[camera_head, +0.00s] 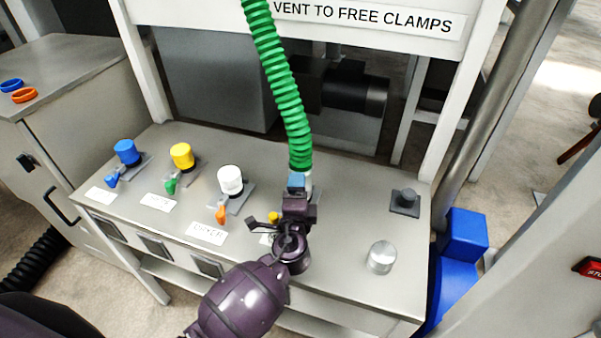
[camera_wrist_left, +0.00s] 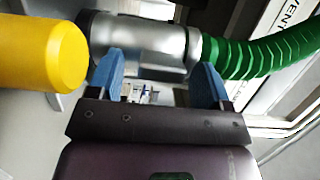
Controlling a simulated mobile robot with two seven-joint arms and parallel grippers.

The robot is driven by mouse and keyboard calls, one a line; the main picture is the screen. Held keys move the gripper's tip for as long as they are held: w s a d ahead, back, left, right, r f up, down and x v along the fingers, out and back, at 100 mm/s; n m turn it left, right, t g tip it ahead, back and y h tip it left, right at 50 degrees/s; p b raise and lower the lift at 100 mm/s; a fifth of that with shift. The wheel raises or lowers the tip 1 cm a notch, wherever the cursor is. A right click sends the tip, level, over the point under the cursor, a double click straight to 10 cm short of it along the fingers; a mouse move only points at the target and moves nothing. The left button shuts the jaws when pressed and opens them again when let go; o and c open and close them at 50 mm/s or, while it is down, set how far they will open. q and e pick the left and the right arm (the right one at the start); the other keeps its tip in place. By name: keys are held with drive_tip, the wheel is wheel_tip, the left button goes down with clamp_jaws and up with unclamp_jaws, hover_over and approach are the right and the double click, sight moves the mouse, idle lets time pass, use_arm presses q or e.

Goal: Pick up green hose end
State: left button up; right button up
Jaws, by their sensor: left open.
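The green hose (camera_head: 282,84) is ribbed and hangs down from the top of the head view to the bench. Its end is a silver metal fitting (camera_wrist_left: 140,38), which in the left wrist view lies across in front of the fingers. The green hose also shows there at the right (camera_wrist_left: 262,58). My left gripper (camera_head: 297,180) is at the hose's lower end. In the left wrist view its blue fingertips (camera_wrist_left: 160,75) are apart and reach to the fitting's near edge; I cannot tell whether they touch it. My right gripper is not in view.
A yellow cylinder (camera_wrist_left: 42,52) is close left of the fingers in the left wrist view. The bench (camera_head: 335,200) carries blue (camera_head: 126,152), yellow (camera_head: 182,156) and white (camera_head: 230,180) capped fittings with small levers, and a silver knob (camera_head: 381,257). A post (camera_head: 465,150) stands right.

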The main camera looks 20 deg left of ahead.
use_arm(q)
drive_tip(key=c, duration=1.3)
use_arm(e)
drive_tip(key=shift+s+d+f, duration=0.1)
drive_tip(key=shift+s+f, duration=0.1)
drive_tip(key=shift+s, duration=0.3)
use_arm(q)
drive_tip(key=shift+r, duration=0.1)
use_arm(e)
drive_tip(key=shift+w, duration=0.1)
use_arm(q)
drive_tip(key=shift+r, duration=0.2)
drive_tip(key=shift+c, duration=0.2)
wheel_tip(320, 180, up, 11)
drive_tip(key=p, duration=0.3)
wheel_tip(320, 180, up, 9)
drive_tip(key=p, duration=0.2)
hover_over(297, 156)
drive_tip(key=v, duration=0.5)
drive_tip(key=shift+w+d+f, duration=0.1)
drive_tip(key=shift+w+f, duration=0.05)
drive_tip(key=shift+f, duration=0.05)
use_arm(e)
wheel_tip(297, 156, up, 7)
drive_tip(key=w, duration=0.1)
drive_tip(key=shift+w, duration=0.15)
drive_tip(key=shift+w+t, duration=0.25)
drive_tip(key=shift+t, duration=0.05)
